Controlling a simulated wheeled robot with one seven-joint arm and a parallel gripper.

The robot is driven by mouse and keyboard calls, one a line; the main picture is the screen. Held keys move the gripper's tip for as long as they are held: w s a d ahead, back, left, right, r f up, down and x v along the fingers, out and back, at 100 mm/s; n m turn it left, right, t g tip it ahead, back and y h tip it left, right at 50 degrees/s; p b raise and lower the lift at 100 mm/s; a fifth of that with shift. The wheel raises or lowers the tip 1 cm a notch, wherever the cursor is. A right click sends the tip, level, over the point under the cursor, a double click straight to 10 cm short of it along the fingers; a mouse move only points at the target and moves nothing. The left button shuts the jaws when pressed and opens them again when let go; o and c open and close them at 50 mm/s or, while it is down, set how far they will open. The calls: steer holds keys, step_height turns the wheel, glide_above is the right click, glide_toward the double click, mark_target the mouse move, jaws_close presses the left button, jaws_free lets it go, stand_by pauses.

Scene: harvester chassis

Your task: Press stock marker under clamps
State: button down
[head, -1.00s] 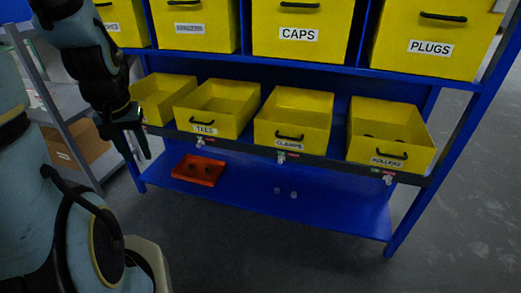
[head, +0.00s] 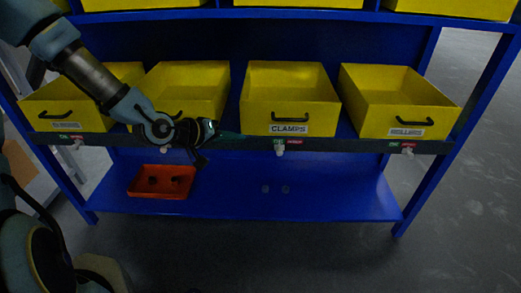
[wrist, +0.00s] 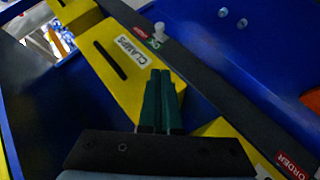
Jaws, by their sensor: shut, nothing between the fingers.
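The yellow bin labelled CLAMPS (head: 289,116) stands on the middle shelf; it also shows in the wrist view (wrist: 112,60). Below its label, on the dark shelf rail, a small white stock marker (head: 279,149) sits at the green OK tag beside a red tag. In the wrist view the white marker (wrist: 159,31) is beyond my fingertips, apart from them. My gripper (head: 238,136) is shut and empty, its green fingers pointing right, to the left of the marker. In the wrist view the shut green fingers (wrist: 160,88) overlap the bin's edge; contact cannot be told.
The dark rail (head: 350,146) carries other markers. An orange tray (head: 162,182) and two small pale round pieces (head: 275,189) lie on the lower blue shelf.

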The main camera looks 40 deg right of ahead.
steer(key=shift+d, duration=0.15)
steer(key=b, duration=0.1)
glide_toward(279, 149)
steer(key=w+d, duration=0.2)
steer(key=d, duration=0.1)
steer(key=shift+w+d+f, duration=0.2)
steer(key=shift+w+f, duration=0.05)
steer(key=shift+w, duration=0.05)
steer(key=shift+s+d+f, duration=0.45)
steer(key=shift+s+f, duration=0.25)
steer(key=shift+f, duration=0.1)
steer(key=shift+s+d+f, duration=0.2)
steer(key=shift+f, duration=0.1)
steer(key=shift+s+d+f, duration=0.1)
steer(key=shift+s+f, duration=0.1)
steer(key=shift+d, duration=0.1)
